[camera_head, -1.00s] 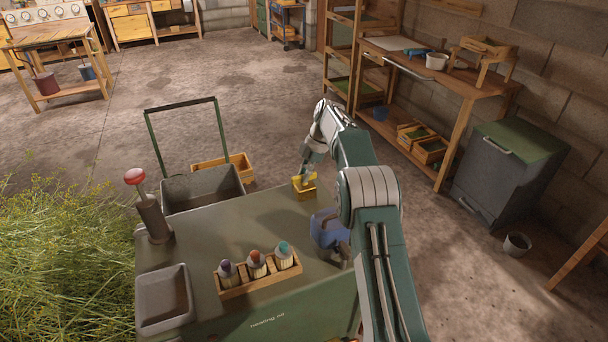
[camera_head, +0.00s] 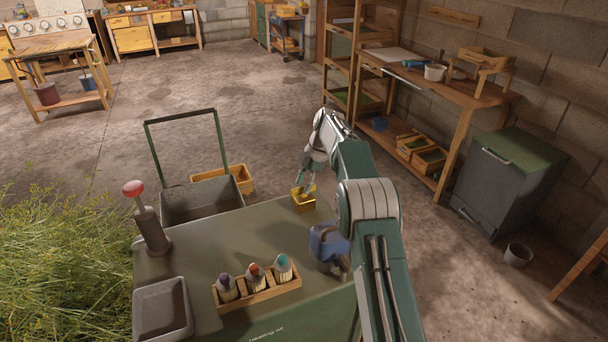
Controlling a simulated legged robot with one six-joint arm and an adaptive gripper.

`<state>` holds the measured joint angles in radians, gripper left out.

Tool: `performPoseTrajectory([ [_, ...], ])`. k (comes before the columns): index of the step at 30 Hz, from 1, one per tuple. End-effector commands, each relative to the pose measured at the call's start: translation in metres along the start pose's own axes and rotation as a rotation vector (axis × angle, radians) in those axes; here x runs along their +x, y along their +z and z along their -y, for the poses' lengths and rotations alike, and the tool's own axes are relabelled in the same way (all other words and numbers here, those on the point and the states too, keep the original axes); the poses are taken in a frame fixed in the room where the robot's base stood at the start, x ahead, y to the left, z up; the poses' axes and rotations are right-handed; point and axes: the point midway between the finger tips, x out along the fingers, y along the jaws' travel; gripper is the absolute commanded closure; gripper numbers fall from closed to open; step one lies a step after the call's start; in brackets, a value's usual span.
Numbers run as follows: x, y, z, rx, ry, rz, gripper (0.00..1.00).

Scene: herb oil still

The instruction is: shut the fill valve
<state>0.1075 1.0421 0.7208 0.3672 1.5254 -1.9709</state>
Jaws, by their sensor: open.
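I cannot make out a fill valve for certain. A red knob (camera_head: 132,188) tops a dark grey post on the far left of the grey-green top (camera_head: 215,240) before me; I cannot tell if it is a valve. My gripper (camera_head: 305,188) is small in view, at the top's far right edge, pointing down. It is open, over or at a small yellow box (camera_head: 304,203); whether they touch is unclear. My arm partly covers that side.
On the top stand a blue jug-like object (camera_head: 326,246), a wooden rack (camera_head: 258,296) of three bottles and a grey tray (camera_head: 162,308). Beyond are a cart (camera_head: 200,200), a wooden crate (camera_head: 238,177) and bare floor. A bench (camera_head: 455,88) and dark cabinet (camera_head: 508,185) stand right.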

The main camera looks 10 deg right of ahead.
Motion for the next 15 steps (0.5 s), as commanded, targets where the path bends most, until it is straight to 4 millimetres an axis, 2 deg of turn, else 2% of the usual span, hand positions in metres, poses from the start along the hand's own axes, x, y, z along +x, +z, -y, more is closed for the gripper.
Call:
performPoseTrajectory([
  [6, -0.041, -0.016, -0.001, -0.002, 0.005, 0.003, 0.46],
  [10, -0.06, -0.024, -0.002, -0.001, 0.004, 0.003, 0.46],
  [15, -0.072, -0.029, -0.003, 0.0, 0.002, 0.002, 0.46],
])
